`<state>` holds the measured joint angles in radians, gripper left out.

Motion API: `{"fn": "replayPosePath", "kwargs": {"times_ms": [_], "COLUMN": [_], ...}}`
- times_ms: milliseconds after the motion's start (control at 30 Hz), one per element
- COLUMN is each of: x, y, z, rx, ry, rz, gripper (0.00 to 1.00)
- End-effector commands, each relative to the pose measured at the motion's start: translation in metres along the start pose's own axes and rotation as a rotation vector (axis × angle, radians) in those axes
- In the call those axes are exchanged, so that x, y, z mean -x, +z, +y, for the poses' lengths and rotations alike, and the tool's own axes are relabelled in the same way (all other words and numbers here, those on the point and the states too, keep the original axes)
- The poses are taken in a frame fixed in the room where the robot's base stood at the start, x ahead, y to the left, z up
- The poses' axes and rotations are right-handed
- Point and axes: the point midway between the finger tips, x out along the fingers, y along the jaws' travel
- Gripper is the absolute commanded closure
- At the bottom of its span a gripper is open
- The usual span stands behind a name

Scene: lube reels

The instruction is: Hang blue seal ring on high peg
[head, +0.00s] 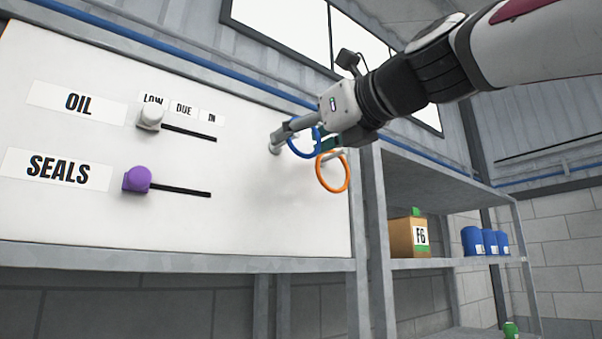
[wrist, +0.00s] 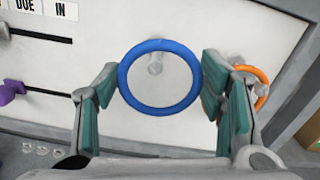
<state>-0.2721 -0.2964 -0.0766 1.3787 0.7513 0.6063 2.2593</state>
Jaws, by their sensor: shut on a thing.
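My gripper (head: 308,137) is shut on the blue seal ring (head: 307,157), in front of the white board at the upper right. In the wrist view, the blue ring (wrist: 158,110) sits between the two green-padded fingers, its open face towards the camera. A pale peg (wrist: 155,66) shows through the ring's opening, near the upper middle. I cannot tell whether the peg's tip is inside the ring or behind it. In the head view, the fingers partly cover that peg.
An orange ring (head: 333,191) hangs lower right of the blue one, close to my right finger in the wrist view (wrist: 263,76). The board (head: 240,220) carries a white knob (head: 150,117) and a purple knob (head: 138,179) on slots. Shelves with a box (head: 405,232) stand right.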

Motion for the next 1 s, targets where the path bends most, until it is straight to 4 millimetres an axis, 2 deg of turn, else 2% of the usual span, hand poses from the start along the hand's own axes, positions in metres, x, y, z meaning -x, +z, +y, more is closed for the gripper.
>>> {"fn": "replayPosePath", "kwargs": {"times_ms": [533,1000], "x": [-0.03,-0.042], "y": [-0.004,-0.012], "z": [0.0,0.003], "rx": [-0.001,0.0], "ry": [0.0,0.0], "rz": [0.0,0.0], "gripper": [0.54,0.54]}}
